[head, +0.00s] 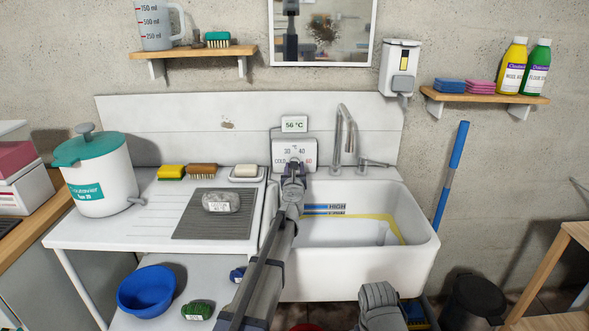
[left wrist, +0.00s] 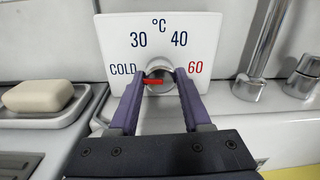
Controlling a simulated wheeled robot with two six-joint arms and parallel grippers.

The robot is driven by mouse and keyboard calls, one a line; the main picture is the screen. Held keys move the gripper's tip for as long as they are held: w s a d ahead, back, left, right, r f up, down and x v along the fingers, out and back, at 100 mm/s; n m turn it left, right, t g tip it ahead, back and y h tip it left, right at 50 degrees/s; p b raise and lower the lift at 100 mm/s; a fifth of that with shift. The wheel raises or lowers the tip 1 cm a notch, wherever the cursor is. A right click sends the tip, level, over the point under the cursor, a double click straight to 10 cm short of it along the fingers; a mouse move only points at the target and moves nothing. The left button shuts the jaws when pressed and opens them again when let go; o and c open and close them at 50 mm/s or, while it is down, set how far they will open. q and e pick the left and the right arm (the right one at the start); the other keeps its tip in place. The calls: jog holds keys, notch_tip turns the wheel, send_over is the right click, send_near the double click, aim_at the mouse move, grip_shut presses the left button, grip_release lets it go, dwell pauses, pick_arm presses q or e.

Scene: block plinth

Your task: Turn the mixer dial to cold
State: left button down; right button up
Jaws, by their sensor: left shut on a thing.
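The mixer dial (left wrist: 160,73) is a round metallic knob on a white panel (left wrist: 206,34) marked COLD, 30, 40 and a red 60. Its red pointer lies nearly level on the knob's left side, towards COLD. My left gripper (left wrist: 160,84) is shut on the dial, one finger on each side. In the head view, my left gripper (head: 293,170) reaches the panel (head: 280,146) and hides most of the dial. A small display (head: 294,124) above the panel seems to read 56 °C.
The white sink (head: 416,254) lies right of the panel, with a tall tap (head: 347,135). A lidded white pot (head: 98,185) stands further left.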

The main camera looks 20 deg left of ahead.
pick_arm(q)
jog(key=shift+n, duration=0.5)
jog(key=shift+c, duration=1.8)
grip_release()
jog(key=v, duration=0.8)
jog(key=shift+w, duration=0.1)
